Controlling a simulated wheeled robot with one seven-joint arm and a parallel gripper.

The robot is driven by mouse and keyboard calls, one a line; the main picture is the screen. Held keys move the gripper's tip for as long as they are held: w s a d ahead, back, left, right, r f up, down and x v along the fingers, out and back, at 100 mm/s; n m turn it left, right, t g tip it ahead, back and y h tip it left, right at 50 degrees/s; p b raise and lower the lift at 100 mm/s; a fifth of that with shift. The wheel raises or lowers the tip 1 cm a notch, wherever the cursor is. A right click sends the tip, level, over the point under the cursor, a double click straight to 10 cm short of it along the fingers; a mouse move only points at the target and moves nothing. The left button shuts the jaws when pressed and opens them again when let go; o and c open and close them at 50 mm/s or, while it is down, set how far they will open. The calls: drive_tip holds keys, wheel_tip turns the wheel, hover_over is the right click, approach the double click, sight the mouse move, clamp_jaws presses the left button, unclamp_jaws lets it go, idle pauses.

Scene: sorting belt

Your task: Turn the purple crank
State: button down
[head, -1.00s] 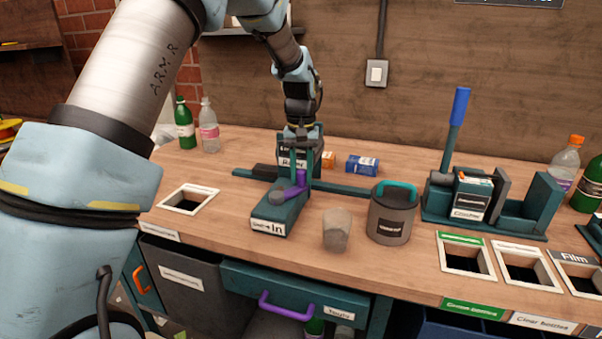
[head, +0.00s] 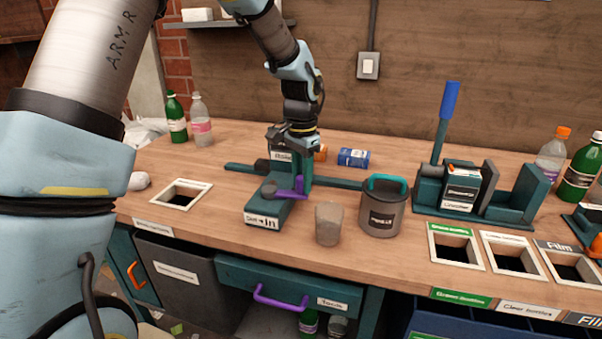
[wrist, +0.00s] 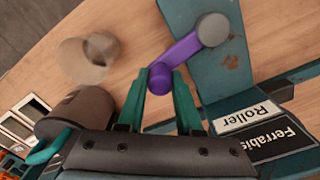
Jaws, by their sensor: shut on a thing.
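In the wrist view the fingers (wrist: 163,85) close on the purple handle end (wrist: 159,80). The purple arm (wrist: 182,50) runs up and right from there to the round grey hub (wrist: 212,29).
A translucent cup (head: 328,223) and a grey canister (head: 383,208) with a teal handle stand right of the device. A blue can (head: 354,158) lies behind. A lever press (head: 480,195) is farther right. A framed bin opening (head: 205,190) is at the left.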

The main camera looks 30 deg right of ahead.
drive_tip(key=shift+s+a+r+m+p, duration=0.1)
drive_tip(key=shift+s+a+m+p, duration=0.25)
drive_tip(key=shift+s+m, duration=0.45)
drive_tip(key=shift+s+a+m+p, duration=0.4)
drive_tip(key=shift+a+m+p, duration=0.4)
drive_tip(key=shift+m, duration=0.6)
drive_tip(key=shift+s+a+m+p, duration=0.35)
drive_tip(key=shift+a+m+p, duration=0.2)
drive_tip(key=shift+a+m, duration=0.6)
drive_tip(key=shift+s+a+m+p, duration=0.4)
drive_tip(key=shift+a+m+p, duration=0.25)
drive_tip(key=shift+m, duration=1)
drive_tip(key=c, duration=0.6)
unclamp_jaws()
wheel_tip(320, 180, up, 11)
drive_tip(key=shift+f+b, duration=0.2)
drive_tip(key=shift+b, duration=0.45)
